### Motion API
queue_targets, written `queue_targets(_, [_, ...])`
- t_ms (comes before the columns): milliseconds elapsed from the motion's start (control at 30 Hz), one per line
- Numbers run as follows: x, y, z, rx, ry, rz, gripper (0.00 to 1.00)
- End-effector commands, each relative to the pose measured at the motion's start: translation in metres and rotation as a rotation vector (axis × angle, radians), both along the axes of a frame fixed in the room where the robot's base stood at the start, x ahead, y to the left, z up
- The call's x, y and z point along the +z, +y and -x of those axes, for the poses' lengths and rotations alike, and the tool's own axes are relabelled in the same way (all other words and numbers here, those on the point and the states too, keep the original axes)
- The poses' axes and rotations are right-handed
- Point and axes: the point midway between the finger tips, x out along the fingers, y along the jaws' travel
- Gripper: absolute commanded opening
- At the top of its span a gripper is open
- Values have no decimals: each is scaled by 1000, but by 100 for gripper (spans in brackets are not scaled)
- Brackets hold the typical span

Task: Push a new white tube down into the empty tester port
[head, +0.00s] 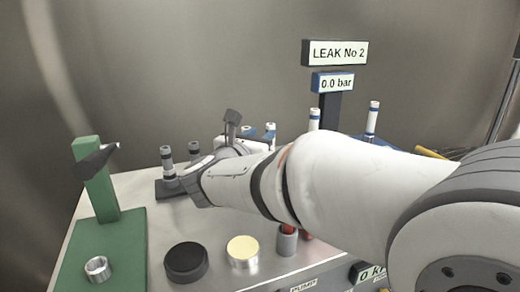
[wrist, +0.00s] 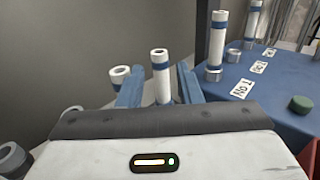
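My gripper (wrist: 161,75) has its two blue fingers apart. A white tube (wrist: 160,62) with a blue band stands between them, with a gap on each side. Its lower end is hidden by the gripper body. A second white tube (wrist: 119,75) shows just left of the left finger. In the head view my gripper (head: 258,132) is behind my wrist, mostly hidden, with a white tube top (head: 270,127) beside it. I cannot make out an empty port.
White tubes (wrist: 218,40) stand on a blue surface (wrist: 270,88) with number tags at right. A sign (head: 335,52) reads LEAK No 2; a display (head: 333,83) reads 0.0 bar. A green stand (head: 97,180), steel ring (head: 97,268), black disc (head: 186,262) and cream-topped disc (head: 243,251) are in front.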

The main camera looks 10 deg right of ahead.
Motion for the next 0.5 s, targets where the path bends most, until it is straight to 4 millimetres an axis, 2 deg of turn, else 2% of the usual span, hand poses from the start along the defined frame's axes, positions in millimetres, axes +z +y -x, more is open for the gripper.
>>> queue_targets(400, [-3, -30, -47, 0, 2, 3, 32])
queue_targets(500, [-2, -33, -52, 3, 2, 3, 32])
